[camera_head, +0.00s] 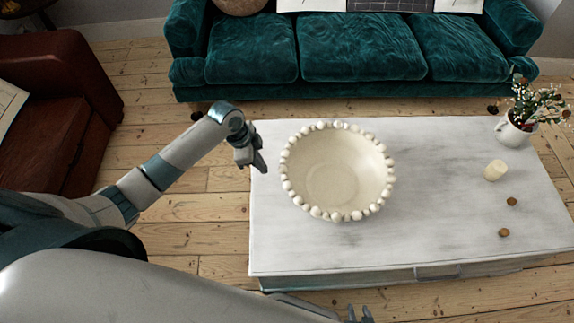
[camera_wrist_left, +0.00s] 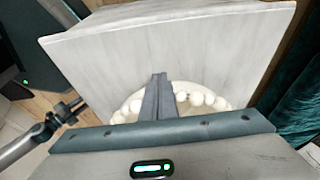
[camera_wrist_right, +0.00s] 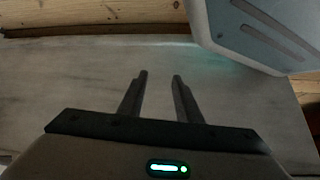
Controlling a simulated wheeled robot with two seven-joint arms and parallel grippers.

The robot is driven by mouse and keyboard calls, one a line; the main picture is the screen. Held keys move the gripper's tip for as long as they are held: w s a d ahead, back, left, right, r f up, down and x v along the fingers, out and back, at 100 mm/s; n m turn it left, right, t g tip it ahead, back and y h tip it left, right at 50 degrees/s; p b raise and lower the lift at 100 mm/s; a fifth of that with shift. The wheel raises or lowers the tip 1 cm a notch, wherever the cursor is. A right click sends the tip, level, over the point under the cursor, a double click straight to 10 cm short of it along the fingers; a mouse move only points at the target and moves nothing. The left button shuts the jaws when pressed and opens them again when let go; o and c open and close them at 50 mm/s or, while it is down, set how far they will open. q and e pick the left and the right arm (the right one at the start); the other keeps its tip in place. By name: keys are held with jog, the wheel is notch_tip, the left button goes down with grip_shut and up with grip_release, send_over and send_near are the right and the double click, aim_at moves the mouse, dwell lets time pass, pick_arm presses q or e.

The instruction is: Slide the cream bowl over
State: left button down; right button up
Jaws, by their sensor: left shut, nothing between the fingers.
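The cream bowl (camera_head: 333,176), rimmed with round beads, sits upright on the left half of the white marbled table (camera_head: 440,235). My left gripper (camera_head: 261,163) is shut and empty, fingers pointing down, at the table's left edge. It is left of the bowl with a small gap. In the left wrist view the shut fingers (camera_wrist_left: 160,80) hide part of the bowl's beaded rim (camera_wrist_left: 205,99). My right gripper (camera_head: 360,316) is low at the bottom edge of the head view, in front of the table. In the right wrist view its fingers (camera_wrist_right: 160,75) are apart and empty.
A white pitcher of flowers (camera_head: 513,131), a cream candle (camera_head: 495,170) and two small brown discs (camera_head: 511,201) (camera_head: 503,232) are on the table's right side. The tabletop between bowl and candle is clear. A teal sofa (camera_head: 355,50) stands behind; a brown leather seat (camera_head: 50,115) is at left.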

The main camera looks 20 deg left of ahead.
pick_arm(q)
jog(key=shift+w+a+r, duration=0.35)
jog(key=shift+w+r, duration=0.15)
jog(key=shift+r, duration=0.05)
pick_arm(e)
jog(key=shift+s+f, duration=0.15)
jog(key=shift+s, duration=0.5)
pick_arm(q)
jog(key=shift+f, duration=0.1)
